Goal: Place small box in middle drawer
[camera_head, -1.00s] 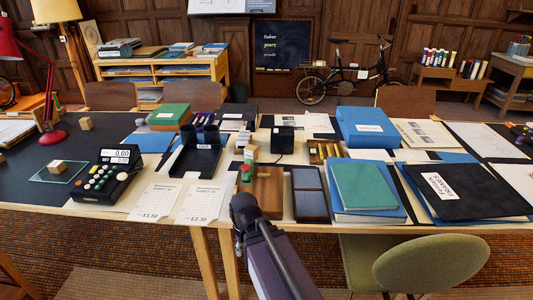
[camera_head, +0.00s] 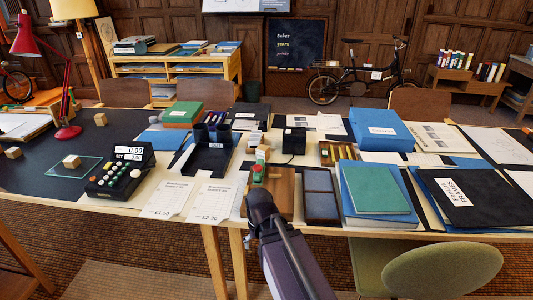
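My purple arm link with its black joint reaches up from the bottom middle to the table's front edge. My gripper cannot be made out in this view. No drawer can be clearly told. A small black box (camera_head: 294,141) stands at the table's middle. A wooden box (camera_head: 281,184) and a dark two-part tray (camera_head: 320,206) lie side by side beyond my arm. Which one is the task's small box is unclear.
A cash register (camera_head: 121,172), price cards (camera_head: 214,199), a black tray (camera_head: 208,160), a teal book (camera_head: 377,186) and a large blue box (camera_head: 380,129) crowd the table. A red lamp (camera_head: 66,131) stands at left. A green chair (camera_head: 445,272) stands in front at right.

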